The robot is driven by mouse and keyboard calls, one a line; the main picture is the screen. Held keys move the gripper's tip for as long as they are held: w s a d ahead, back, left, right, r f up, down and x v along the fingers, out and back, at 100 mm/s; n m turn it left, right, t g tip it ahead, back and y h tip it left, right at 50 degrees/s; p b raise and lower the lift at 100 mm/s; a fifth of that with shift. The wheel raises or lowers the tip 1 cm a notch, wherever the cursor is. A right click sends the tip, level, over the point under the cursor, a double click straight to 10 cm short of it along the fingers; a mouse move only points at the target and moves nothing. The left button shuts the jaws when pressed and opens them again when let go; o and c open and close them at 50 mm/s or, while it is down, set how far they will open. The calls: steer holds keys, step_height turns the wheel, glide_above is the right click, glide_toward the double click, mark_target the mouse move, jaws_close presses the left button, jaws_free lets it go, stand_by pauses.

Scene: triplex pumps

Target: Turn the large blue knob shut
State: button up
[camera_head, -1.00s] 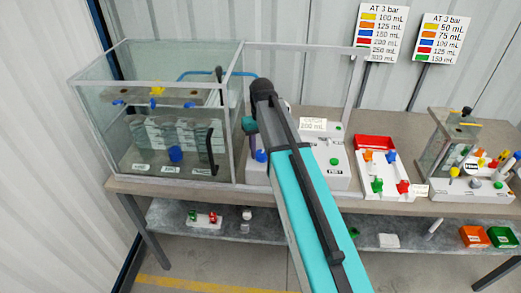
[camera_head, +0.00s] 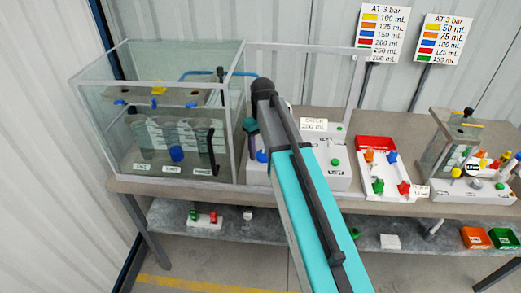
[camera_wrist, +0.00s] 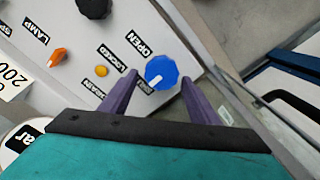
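The blue knob (camera_wrist: 161,72) is round and faceted, with a white pointer mark running toward the lower left. It sits on a pale panel beside an "OPEN" label (camera_wrist: 136,44); a smaller label near the pointer's end is too blurred to read surely. My gripper (camera_wrist: 160,84) is open, one purple finger on each side of the knob. I cannot tell whether the fingers touch it. In the head view a blue knob (camera_head: 262,156) shows just left of my arm, close to my gripper (camera_head: 254,153), whose fingers are small and partly hidden there.
An orange knob (camera_wrist: 57,57), a yellow button (camera_wrist: 101,71) and a black knob (camera_wrist: 94,5) share the panel. A glass tank (camera_head: 160,110) stands left of my arm. A board with coloured valves (camera_head: 385,175) stands to the right.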

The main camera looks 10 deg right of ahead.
mark_target(262, 153)
steer(key=shift+s+f, duration=0.1)
stand_by(0.3)
steer(key=shift+r+p, duration=0.4)
steer(key=shift+r, duration=0.15)
step_height(262, 153, up, 13)
steer(key=p, duration=0.6)
steer(key=shift+f, duration=0.15)
stand_by(0.3)
